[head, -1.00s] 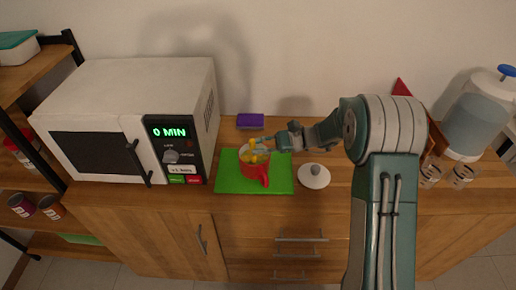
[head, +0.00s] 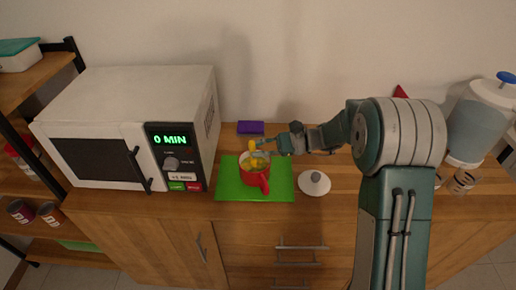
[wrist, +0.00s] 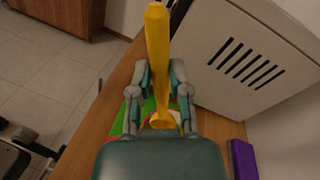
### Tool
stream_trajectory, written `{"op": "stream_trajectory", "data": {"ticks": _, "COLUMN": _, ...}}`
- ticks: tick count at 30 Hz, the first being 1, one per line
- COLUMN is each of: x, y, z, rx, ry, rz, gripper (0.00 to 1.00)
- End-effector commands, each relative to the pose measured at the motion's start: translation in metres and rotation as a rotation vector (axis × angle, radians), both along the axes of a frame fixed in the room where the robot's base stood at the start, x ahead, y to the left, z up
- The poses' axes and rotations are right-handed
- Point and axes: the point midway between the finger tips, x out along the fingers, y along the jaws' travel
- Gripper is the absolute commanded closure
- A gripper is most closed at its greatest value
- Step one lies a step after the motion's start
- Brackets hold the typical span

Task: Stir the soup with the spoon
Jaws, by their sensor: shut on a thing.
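A red pot (head: 256,178) with a handle toward the front stands on a green cutting board (head: 228,190). Yellow shapes show in its mouth, and I cannot tell soup from spoon there. My gripper (head: 259,148) is over the pot, reaching in from the right. In the wrist view my gripper (wrist: 161,95) is shut on a yellow spoon (wrist: 158,45), its handle running up between the fingers. The spoon also shows in the head view (head: 253,145). The spoon's lower end is partly hidden by my gripper in the wrist view, with a bit of the red pot behind.
A white microwave (head: 110,100) stands left of the board, reading 0 MIN. A white lid (head: 314,187) with a grey knob lies right of the board. A purple sponge (head: 250,128) lies behind it. A water dispenser (head: 480,120) and glasses stand at the far right.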

Motion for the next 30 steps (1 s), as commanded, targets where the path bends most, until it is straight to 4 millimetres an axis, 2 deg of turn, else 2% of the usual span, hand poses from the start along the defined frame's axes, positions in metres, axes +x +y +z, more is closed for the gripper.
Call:
{"op": "stream_trajectory", "data": {"ticks": 17, "x": 0.0, "y": 0.0, "z": 0.047, "rx": 0.001, "ry": -0.003, "rz": 0.0, "gripper": 1.0}}
{"op": "stream_trajectory", "data": {"ticks": 30, "x": 0.0, "y": 0.0, "z": 0.05, "rx": 0.0, "ry": -0.001, "rz": 0.0, "gripper": 1.0}}
